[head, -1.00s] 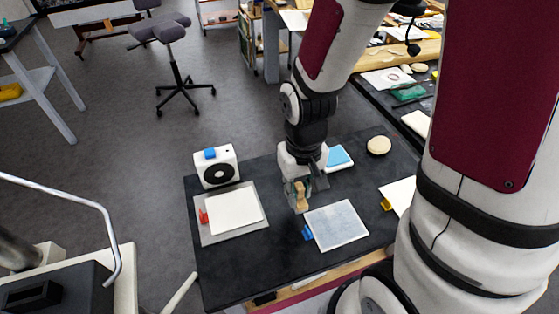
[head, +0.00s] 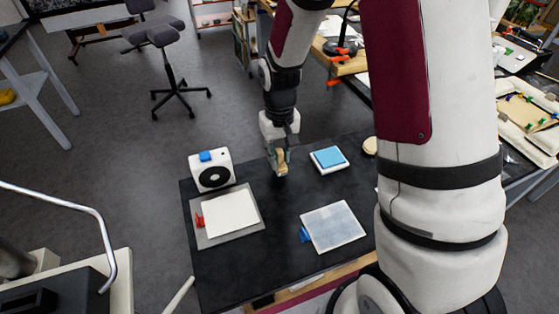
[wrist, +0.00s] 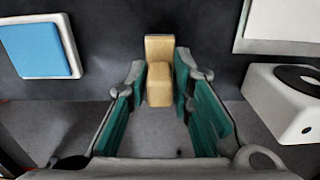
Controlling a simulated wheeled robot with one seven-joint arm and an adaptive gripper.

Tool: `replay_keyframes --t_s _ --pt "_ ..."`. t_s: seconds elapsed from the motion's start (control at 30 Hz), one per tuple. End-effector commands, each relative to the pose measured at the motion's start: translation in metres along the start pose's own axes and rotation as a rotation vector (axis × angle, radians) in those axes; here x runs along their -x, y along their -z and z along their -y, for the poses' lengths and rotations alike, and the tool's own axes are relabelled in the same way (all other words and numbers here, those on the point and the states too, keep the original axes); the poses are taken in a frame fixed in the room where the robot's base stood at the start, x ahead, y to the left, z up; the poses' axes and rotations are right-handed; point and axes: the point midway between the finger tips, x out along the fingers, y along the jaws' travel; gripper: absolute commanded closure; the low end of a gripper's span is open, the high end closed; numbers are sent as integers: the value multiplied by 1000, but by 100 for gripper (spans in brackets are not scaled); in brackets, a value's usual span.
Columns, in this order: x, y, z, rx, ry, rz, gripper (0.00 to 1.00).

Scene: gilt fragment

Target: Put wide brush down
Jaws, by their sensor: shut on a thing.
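The wide brush (wrist: 159,70) shows in the wrist view as a tan wooden piece between the two green-padded fingers of my gripper (wrist: 160,88). My gripper is shut on it. In the head view my gripper (head: 279,165) holds the brush (head: 282,158) over the far part of the dark table (head: 280,207), between the white device and the blue pad. I cannot tell whether the brush touches the table. Its bristles cannot be made out.
A white device with a black disc (head: 213,171) stands left of my gripper. A blue pad on a white block (head: 329,159) lies to the right. A white sheet on a grey board (head: 229,214) and a pale panel (head: 334,227) lie nearer. Bare table shows between them.

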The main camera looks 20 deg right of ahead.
Motion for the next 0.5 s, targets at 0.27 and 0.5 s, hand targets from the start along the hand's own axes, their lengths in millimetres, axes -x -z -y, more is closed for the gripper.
replay_keyframes --t_s 0.27,0.5 --pt "-22 0 0 0 0 0 100" --pt "-25 0 0 0 0 1 100"
